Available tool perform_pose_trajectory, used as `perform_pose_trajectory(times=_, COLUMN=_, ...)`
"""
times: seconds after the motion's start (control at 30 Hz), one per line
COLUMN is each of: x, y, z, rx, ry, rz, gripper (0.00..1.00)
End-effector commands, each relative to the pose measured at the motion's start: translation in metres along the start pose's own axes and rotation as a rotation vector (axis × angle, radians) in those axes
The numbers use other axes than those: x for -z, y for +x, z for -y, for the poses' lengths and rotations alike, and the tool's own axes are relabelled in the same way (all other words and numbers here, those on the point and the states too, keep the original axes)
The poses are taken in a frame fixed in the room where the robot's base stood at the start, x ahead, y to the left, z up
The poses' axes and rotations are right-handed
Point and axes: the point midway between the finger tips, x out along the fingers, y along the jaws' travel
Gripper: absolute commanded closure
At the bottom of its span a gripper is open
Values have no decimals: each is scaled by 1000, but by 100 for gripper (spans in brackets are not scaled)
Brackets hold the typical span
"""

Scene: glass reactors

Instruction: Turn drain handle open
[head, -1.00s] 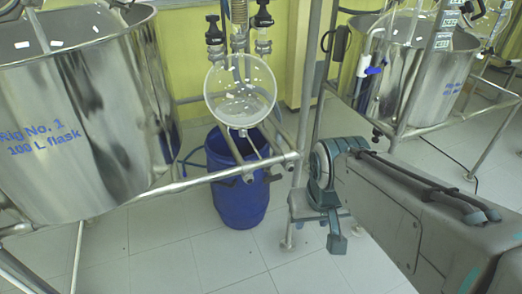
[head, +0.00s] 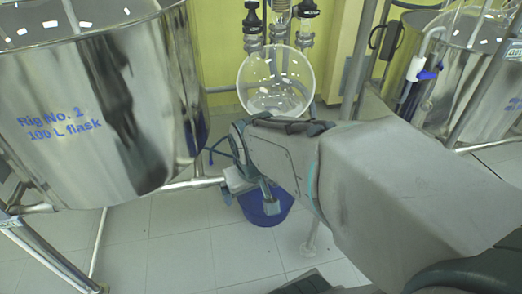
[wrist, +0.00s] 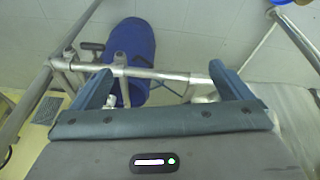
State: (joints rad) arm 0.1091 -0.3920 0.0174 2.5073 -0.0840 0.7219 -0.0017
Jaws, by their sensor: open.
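My gripper (head: 252,178) is in front of the metal frame below the round glass vessel (head: 275,82) in the head view. In the wrist view my gripper (wrist: 164,72) has its two teal fingers wide apart, with nothing held between them. A horizontal metal rail (wrist: 155,74) crosses the gap between the fingers. A small dark handle-like bar (wrist: 92,46) on a metal fitting shows just left of the blue drum; I cannot tell whether it is the drain handle. No drain handle is clear in the head view, where my arm covers the area under the vessel.
A blue drum (wrist: 130,40) stands on the floor below the rail, partly hidden by my gripper in the head view (head: 266,210). A large steel pot (head: 90,110) stands close on the left. Another steel pot (head: 470,85) is at right. Tiled floor is open in front.

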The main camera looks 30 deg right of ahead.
Motion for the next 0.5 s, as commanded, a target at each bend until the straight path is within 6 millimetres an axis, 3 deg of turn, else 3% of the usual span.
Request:
perform_pose_trajectory(times=0.03, x=5, y=23, z=-14, rx=-30, ry=-4, rz=-6, gripper=2)
perform_pose_trajectory(times=0.23, x=31, y=102, z=-71, rx=-123, ry=-87, rz=-90, gripper=2)
perform_pose_trajectory(times=0.5, x=28, y=204, z=-133, rx=-127, ry=-189, rz=-227, gripper=2)
